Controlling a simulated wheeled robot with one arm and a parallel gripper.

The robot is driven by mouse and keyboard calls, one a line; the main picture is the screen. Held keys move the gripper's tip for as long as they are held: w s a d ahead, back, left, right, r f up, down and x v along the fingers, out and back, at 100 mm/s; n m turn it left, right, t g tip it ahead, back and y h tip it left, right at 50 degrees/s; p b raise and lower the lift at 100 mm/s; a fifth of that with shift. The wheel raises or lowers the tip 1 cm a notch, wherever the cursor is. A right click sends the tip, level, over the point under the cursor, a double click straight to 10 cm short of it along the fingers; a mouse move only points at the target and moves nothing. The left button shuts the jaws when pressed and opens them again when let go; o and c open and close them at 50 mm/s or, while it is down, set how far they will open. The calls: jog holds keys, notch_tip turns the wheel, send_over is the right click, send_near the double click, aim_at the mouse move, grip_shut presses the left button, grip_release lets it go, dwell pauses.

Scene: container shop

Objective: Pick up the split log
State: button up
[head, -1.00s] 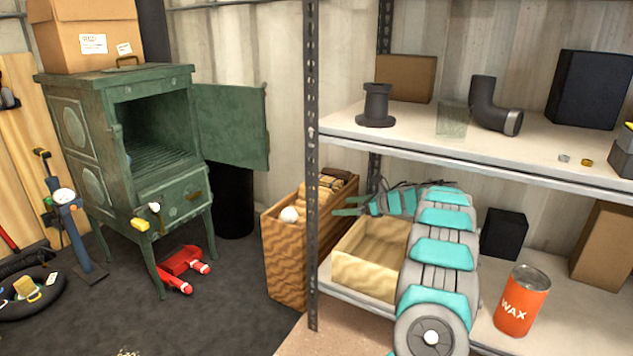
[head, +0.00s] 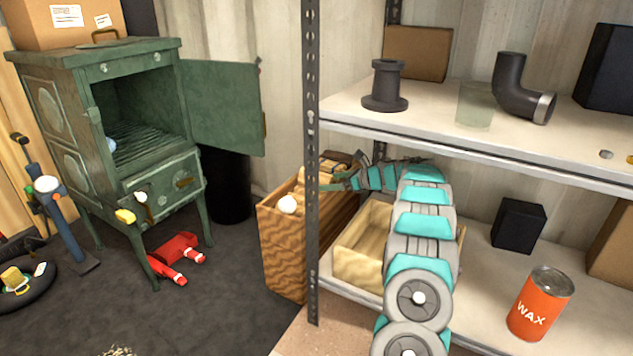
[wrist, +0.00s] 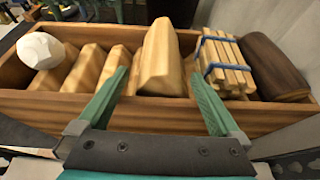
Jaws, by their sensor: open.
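In the wrist view a pale, wedge-shaped split log (wrist: 160,58) stands in a wooden box (wrist: 282,122), leaning above its near wall. My gripper (wrist: 157,76) is open and empty. Its two green fingers reach toward the box, one to the left and one to the right of the log, and I cannot tell whether they touch it. In the head view my gripper (head: 342,183) is at the box's right side. The box (head: 283,245) is partly hidden behind the shelf post, and the log cannot be made out clearly there.
In the box are smaller wood wedges (wrist: 87,68), a white faceted lump (wrist: 40,51), a blue-banded stick bundle (wrist: 226,65) and a dark log (wrist: 275,67). A metal shelf post (head: 312,160) stands close to my arm. A green stove (head: 75,140) stands left, its door open.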

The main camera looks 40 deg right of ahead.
jog(key=p+x, duration=0.1)
jog(key=x, duration=0.1)
jog(key=p+x, duration=0.2)
jog(key=shift+w+a+r, duration=0.1)
jog(key=shift+w+r, duration=0.05)
jog(key=shift+w, duration=0.1)
jog(key=shift+w+a+f, duration=0.1)
jog(key=shift+w+f, duration=0.1)
jog(key=shift+f, duration=0.05)
jog(key=shift+c, duration=0.4)
grip_shut()
